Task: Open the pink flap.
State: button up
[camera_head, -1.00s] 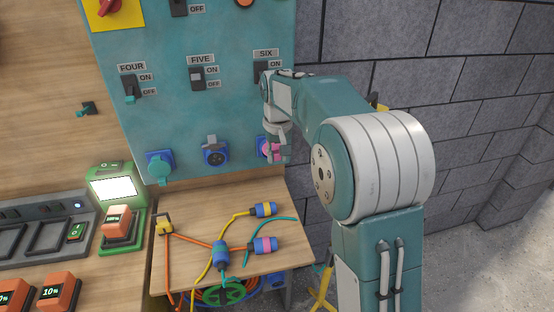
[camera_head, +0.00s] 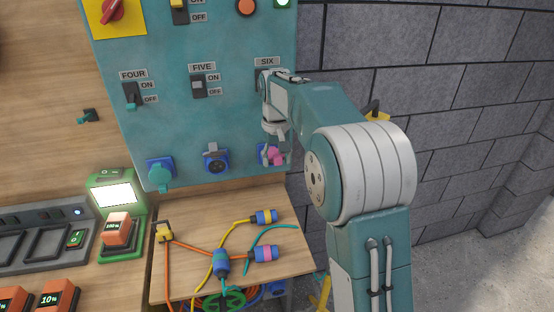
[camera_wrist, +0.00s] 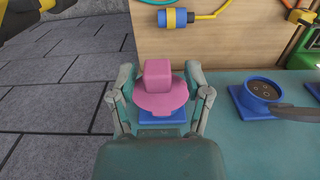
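The pink flap (camera_wrist: 160,92) is a round cover with a block-shaped tab, over a blue socket base (camera_wrist: 160,116) on the teal panel. In the head view the flap (camera_head: 275,155) is partly hidden by my gripper, under the SIX switch. My gripper (camera_wrist: 160,82) is open, with one finger on each side of the flap and its tab. Small gaps seem to show between the fingers and the pink. In the head view my gripper (camera_head: 277,154) is at the panel's lower right.
A blue socket with its grey flap raised (camera_head: 216,161) and one with a teal flap (camera_head: 160,171) are to the left. Several cables with blue plugs, such as the pink-banded one (camera_head: 265,254), lie on the wooden shelf below. A grey block wall (camera_head: 450,100) stands at the right.

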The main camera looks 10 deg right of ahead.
notch_tip(320, 180, up, 12)
jog(key=shift+w, duration=0.3)
dwell(0.4)
jog(key=shift+f, duration=0.1)
jog(key=shift+c, duration=0.3)
